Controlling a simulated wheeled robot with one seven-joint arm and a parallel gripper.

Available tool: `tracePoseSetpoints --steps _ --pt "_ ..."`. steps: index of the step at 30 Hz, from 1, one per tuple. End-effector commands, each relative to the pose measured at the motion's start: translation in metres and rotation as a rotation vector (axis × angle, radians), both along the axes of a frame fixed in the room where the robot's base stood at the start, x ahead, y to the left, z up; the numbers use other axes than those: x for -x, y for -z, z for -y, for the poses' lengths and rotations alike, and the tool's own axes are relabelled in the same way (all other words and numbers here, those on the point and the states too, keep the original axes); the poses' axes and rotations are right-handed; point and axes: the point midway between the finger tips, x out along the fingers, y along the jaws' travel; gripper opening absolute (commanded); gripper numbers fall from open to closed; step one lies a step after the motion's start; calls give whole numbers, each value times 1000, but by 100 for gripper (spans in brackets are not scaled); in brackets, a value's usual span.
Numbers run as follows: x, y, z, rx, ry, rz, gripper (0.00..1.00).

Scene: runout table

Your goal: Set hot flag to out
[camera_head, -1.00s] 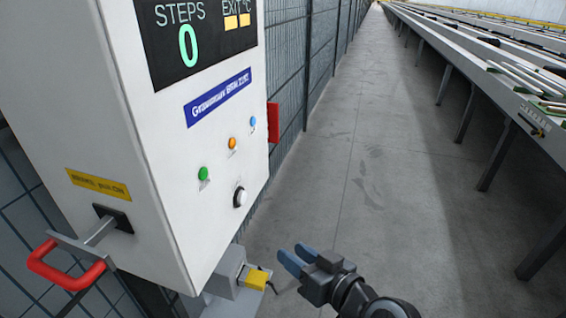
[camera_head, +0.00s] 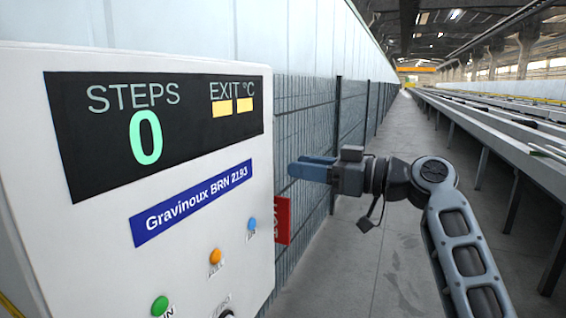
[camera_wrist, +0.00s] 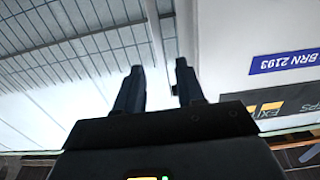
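The hot flag (camera_head: 283,220) is a red plate with partly readable white lettering at the right edge of the white cabinet, in the head view. It appears to stick out from the cabinet's side. My gripper (camera_head: 295,168) is above and slightly right of the flag, pointing left toward the cabinet, and appears clear of it. In the wrist view my gripper (camera_wrist: 160,82) has its two dark fingers apart with nothing between them. The flag does not show in the wrist view.
The cabinet (camera_head: 100,230) has a display (camera_head: 150,130) reading STEPS 0, a blue nameplate (camera_head: 192,203), and green (camera_head: 160,305), orange (camera_head: 215,256) and blue (camera_head: 251,224) buttons. A mesh fence (camera_head: 305,110) runs behind. A long table (camera_head: 500,140) stands right, beyond a clear aisle.

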Motion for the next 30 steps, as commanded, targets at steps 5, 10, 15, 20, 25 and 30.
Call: tracePoseSetpoints --steps 5,10,15,20,25,30 --pt "-4 -3 -14 1 -8 3 38" --pt "-14 -3 -40 0 -7 1 38" --pt "-22 -3 -61 1 -6 2 38" --pt "-25 -2 -72 1 -5 2 38" --pt "-26 -1 -74 1 -4 2 38" --pt "-26 -1 -74 1 -4 2 34"
